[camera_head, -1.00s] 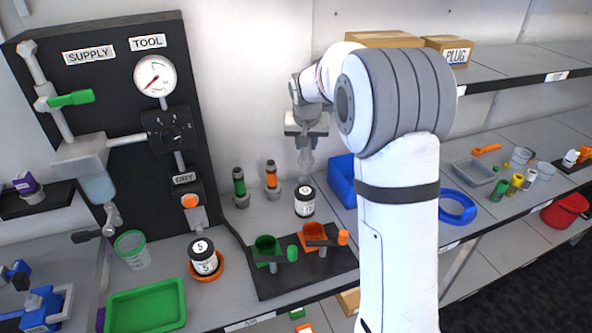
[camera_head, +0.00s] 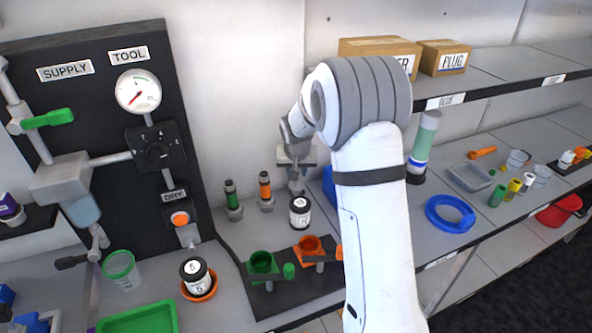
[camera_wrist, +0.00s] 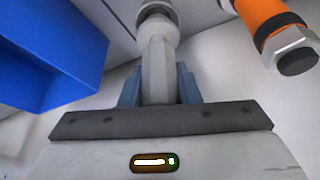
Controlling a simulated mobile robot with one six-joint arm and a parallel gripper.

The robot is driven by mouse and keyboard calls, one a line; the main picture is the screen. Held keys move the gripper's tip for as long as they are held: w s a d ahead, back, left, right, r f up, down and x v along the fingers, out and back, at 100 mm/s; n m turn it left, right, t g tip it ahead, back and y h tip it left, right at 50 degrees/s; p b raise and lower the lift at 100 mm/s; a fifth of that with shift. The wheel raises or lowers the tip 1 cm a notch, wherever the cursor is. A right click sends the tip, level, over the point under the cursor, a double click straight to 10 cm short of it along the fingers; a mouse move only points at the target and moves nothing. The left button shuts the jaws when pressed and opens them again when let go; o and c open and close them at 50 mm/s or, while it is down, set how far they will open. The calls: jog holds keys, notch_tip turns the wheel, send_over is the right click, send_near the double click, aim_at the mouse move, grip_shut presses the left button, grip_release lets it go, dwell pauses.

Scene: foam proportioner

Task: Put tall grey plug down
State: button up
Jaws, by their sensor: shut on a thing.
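The tall grey plug (camera_wrist: 158,72) is between the fingers of my gripper (camera_wrist: 158,88) in the wrist view. Its shaft runs away from the jaws to a rounded, wider far end. In the head view my gripper (camera_head: 296,172) points down near the back wall, with the grey plug (camera_head: 297,187) below it. The plug's lower end is close to or behind a white jar with a black lid (camera_head: 300,213). I cannot tell whether it touches anything.
A green-banded fitting (camera_head: 232,200) and an orange-banded fitting (camera_head: 266,191) stand left of my gripper. A blue bin (camera_wrist: 45,55) is close by in the wrist view. A black mat with green (camera_head: 262,263) and orange cups lies in front.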

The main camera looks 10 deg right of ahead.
jog(key=shift+f, duration=0.1)
jog(key=shift+f+b, duration=0.3)
jog(key=shift+b, duration=0.05)
jog(key=o, duration=1)
jog(key=shift+o, duration=0.2)
jog(key=shift+r+p, duration=0.5)
jog(key=b+v, duration=0.2)
jog(key=v, duration=0.9)
jog(key=s+n+g+y, duration=0.1)
jog(key=s+n, duration=0.1)
jog(key=s, duration=3.1)
jog(key=shift+d+r+g, duration=0.3)
jog(key=shift+d+r, duration=0.05)
jog(key=shift+d, duration=0.1)
